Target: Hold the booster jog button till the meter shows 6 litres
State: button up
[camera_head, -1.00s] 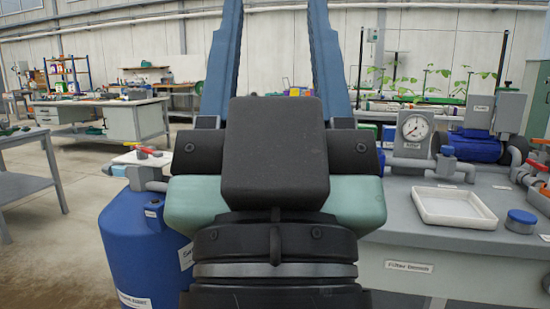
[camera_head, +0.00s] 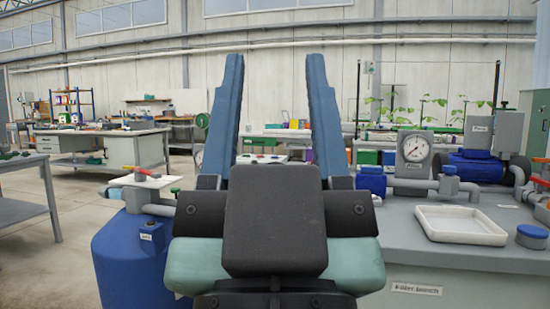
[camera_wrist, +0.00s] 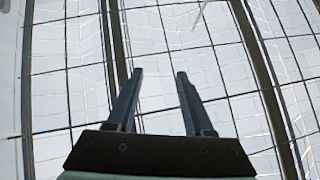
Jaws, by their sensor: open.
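My gripper (camera_head: 274,62) is open and empty, its two blue fingers pointing up in the middle of the head view. In the wrist view my gripper (camera_wrist: 160,75) shows against ceiling panes and dark beams, with nothing between the fingers. A round white dial meter (camera_head: 414,148) stands on the grey bench at the right, well apart from my gripper. Its reading is too small to tell. A grey box with a small label (camera_head: 479,131) stands above a blue motor body (camera_head: 476,166) right of the meter. I cannot make out the booster jog button.
A white tray (camera_head: 425,226) and a blue-capped jar (camera_head: 531,237) sit on the grey bench (camera_head: 440,264). A blue tank (camera_head: 128,262) with red-handled valve piping (camera_head: 141,171) stands at the left. Open floor (camera_head: 70,270) lies further left.

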grip_shut()
dwell(1.8)
